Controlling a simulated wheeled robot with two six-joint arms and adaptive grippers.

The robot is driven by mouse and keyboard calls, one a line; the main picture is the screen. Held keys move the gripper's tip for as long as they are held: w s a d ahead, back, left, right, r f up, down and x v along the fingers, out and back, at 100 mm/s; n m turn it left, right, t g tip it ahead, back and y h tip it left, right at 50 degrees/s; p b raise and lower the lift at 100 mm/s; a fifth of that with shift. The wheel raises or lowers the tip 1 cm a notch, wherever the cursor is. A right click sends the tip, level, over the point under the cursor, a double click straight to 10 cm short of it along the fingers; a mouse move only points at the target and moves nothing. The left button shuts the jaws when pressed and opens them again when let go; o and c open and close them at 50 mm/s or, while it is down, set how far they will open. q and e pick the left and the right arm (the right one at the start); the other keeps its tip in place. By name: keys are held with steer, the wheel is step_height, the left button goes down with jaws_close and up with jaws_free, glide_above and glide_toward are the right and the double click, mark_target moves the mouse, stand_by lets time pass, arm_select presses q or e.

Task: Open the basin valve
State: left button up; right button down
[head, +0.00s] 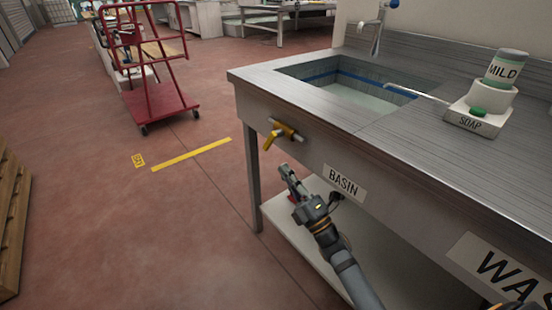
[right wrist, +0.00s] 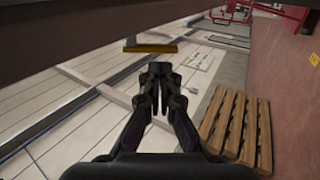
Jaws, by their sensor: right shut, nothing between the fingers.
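The basin valve has a yellow lever (head: 271,138) on a short brass fitting on the front of the steel counter, left of the BINS-like label reading BASIN (head: 344,183). The lever slants down and left from the fitting. In the right wrist view a yellow bar (right wrist: 150,48), likely this lever, lies just beyond the fingertips. My right gripper (head: 288,174) is below the valve, in front of the counter, apart from the lever. Its fingers (right wrist: 160,70) are together with nothing between them. My left gripper is not seen.
A basin (head: 360,95) with water is sunk in the counter (head: 285,98). A soap holder (head: 476,118) with a MILD bottle (head: 505,68) stands right of it. A lower shelf (head: 285,222) lies under the counter. A red cart (head: 155,100) stands on open floor, and wooden pallets (head: 10,215) are far left.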

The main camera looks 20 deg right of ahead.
mark_target(269, 147)
steer(key=x, duration=0.5)
steer(key=shift+w+a+r, duration=0.1)
steer(key=shift+w+r, duration=0.05)
steer(key=shift+w, duration=0.1)
stand_by(0.3)
